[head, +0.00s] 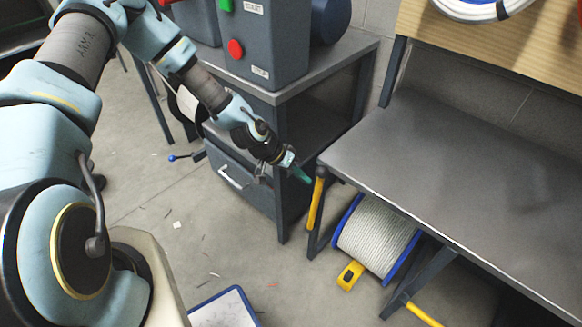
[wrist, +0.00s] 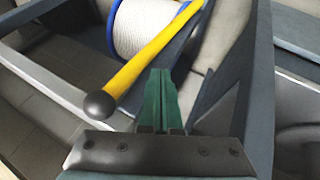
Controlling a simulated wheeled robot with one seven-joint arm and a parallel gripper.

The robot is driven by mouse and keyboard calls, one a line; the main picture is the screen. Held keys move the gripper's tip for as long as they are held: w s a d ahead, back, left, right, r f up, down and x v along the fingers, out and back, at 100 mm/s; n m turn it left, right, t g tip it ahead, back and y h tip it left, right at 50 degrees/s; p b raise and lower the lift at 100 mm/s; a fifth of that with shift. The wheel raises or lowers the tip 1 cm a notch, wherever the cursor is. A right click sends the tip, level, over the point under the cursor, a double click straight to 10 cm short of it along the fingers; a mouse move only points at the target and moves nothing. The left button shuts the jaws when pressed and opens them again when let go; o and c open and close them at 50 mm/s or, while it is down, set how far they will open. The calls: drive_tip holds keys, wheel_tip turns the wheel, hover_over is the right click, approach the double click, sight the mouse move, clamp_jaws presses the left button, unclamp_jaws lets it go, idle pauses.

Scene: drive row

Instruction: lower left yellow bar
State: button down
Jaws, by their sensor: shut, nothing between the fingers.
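The left yellow bar (head: 315,204) has a dark round knob at its upper end and stands steeply at the near left corner of the grey bench. In the wrist view the yellow bar (wrist: 150,52) runs from its black knob at left up to the top right. My gripper (head: 303,176) is just left of the knob in the head view. In the wrist view its green fingers (wrist: 160,78) are together and empty, beside the bar. I cannot tell whether they touch it. A second yellow bar (head: 424,315) shows at the bottom right.
The bench (head: 450,170) spans the right side, with dark legs below. A grey machine cabinet (head: 240,182) stands behind my gripper. The floor at left is mostly clear, with small scraps.

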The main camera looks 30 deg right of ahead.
drive_tip(key=shift+s+d, duration=0.25)
drive_tip(key=shift+s, duration=0.35)
drive_tip(key=shift+s, duration=0.1)
